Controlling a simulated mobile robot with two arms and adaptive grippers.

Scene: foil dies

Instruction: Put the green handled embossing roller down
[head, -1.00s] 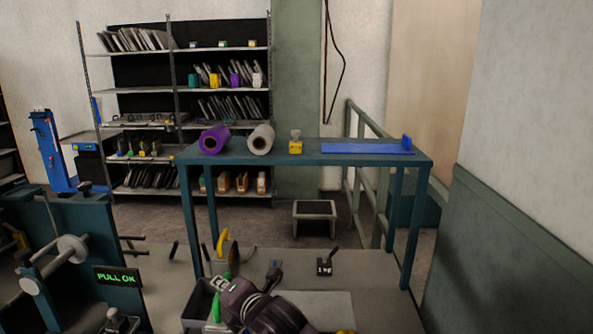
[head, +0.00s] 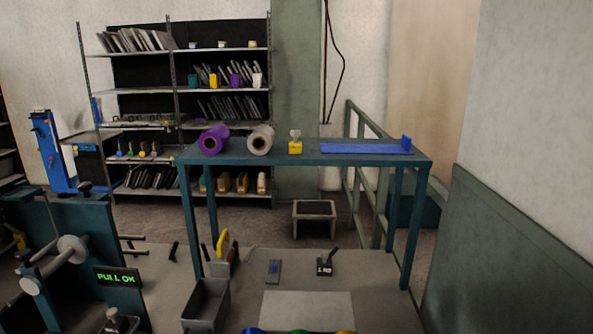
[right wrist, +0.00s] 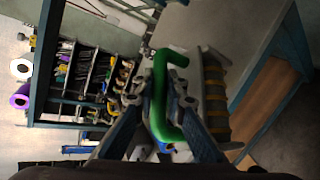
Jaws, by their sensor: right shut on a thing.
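The green handle (right wrist: 158,95) of the embossing roller fills the middle of the right wrist view. My right gripper (right wrist: 165,110) is shut on it, with a finger on each side. In the head view, neither the green handle nor my right gripper shows. My left gripper is in neither current view.
An open grey bin (head: 207,305) stands on the bench beside a yellow-handled tool (head: 222,245). A pale mat (head: 308,310) lies bare; blue, green and yellow tops show at the bottom edge. A raised teal shelf (head: 300,158) holds purple and clear rolls.

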